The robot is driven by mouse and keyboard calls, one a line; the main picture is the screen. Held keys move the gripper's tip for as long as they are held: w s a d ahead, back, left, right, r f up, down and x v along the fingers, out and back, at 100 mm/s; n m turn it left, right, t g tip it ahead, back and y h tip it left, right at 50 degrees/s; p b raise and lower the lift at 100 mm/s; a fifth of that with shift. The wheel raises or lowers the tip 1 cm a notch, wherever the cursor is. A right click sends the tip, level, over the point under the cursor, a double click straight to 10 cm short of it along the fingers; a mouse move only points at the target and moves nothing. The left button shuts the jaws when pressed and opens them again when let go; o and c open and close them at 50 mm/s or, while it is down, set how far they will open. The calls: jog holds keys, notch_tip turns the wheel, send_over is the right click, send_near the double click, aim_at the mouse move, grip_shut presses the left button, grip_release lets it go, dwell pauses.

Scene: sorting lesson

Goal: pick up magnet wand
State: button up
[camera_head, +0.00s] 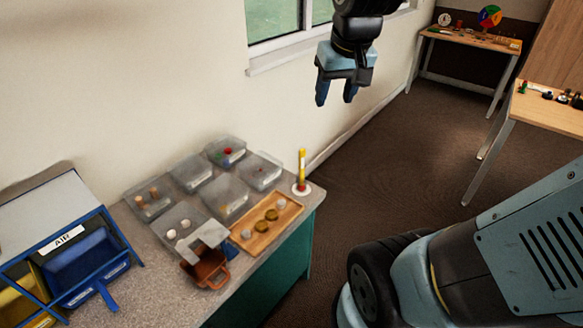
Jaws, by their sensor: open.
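A thin upright yellow stick with a red lower part (302,168) stands on a small white round base at the right corner of the counter (150,240). It looks like the magnet wand, but it is too small to be certain. My gripper (336,98) hangs in the air, pointing down, above and to the right of the stick in the picture. It is open with nothing between its fingers and is well apart from the counter.
Several clear bins (225,193) stand left of the stick. A wooden tray (262,243) with small round pieces and a brown basket (205,268) are nearer. Blue and yellow bins (85,264) are at left. A window (285,25) and wall lie behind; floor is free right of the counter.

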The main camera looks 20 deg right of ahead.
jog(key=w+f+g, duration=0.2)
jog(key=w+f, duration=0.6)
jog(key=w, duration=0.4)
jog(key=g, duration=0.2)
send_over(302, 170)
notch_tip(302, 170, down, 10)
jog(key=shift+w+d+f, duration=0.2)
jog(key=shift+w+f, duration=0.4)
jog(key=shift+w, duration=0.05)
notch_tip(302, 170, down, 13)
jog(key=shift+s+f, duration=0.15)
jog(key=shift+f, duration=0.05)
grip_shut()
